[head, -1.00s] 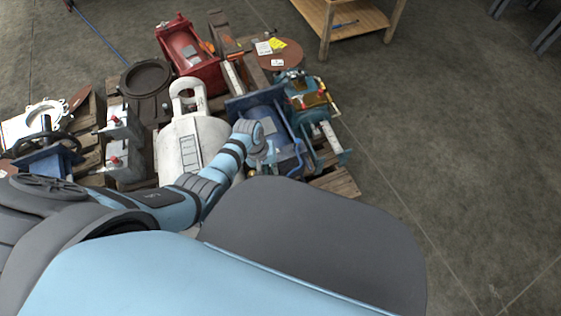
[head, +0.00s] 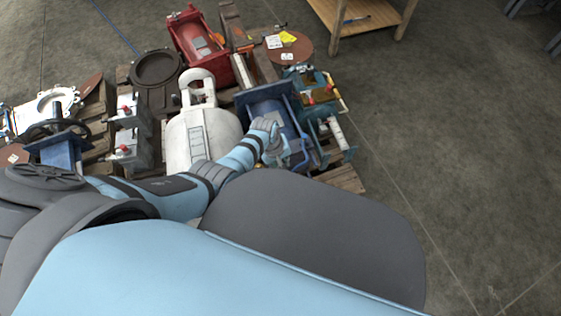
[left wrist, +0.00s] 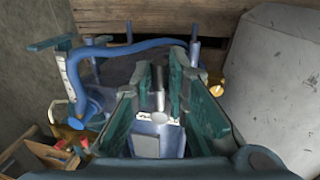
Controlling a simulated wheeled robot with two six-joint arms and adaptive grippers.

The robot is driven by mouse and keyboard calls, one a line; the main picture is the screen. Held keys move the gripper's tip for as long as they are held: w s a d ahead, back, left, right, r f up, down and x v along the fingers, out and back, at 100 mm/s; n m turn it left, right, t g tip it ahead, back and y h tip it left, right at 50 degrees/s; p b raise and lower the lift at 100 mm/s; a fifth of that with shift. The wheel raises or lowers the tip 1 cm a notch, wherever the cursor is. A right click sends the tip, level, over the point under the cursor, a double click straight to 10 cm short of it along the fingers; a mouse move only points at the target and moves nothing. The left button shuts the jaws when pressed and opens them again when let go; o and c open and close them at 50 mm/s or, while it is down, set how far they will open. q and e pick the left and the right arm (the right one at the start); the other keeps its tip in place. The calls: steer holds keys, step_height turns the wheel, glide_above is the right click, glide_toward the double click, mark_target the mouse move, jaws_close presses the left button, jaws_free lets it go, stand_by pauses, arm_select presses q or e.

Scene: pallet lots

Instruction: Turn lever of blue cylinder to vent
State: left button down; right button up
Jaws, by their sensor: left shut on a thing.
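The blue cylinder (head: 264,104) lies between blue end plates at the right part of the pallet load. My left arm reaches over to its near side, with the left gripper (head: 281,158) low against it; the fingertips are hard to make out in the head view. In the left wrist view, the two green-grey fingers of the gripper (left wrist: 162,78) are closed around a slim grey lever (left wrist: 158,98) above the blue body (left wrist: 150,128). The fingers hide part of the lever, and its marks cannot be read. My right gripper is not in view.
A white tank (head: 199,140) stands directly left of the blue cylinder. A teal unit (head: 325,95) stands to its right and a red machine (head: 200,40) behind. A blue bent pipe (left wrist: 105,47) runs close to the fingers. The floor (head: 450,130) at right is clear.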

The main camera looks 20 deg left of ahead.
arm_select(q)
steer(key=c, duration=1.6)
jaws_free()
steer(key=shift+o, duration=0.2)
steer(key=v, duration=1.2)
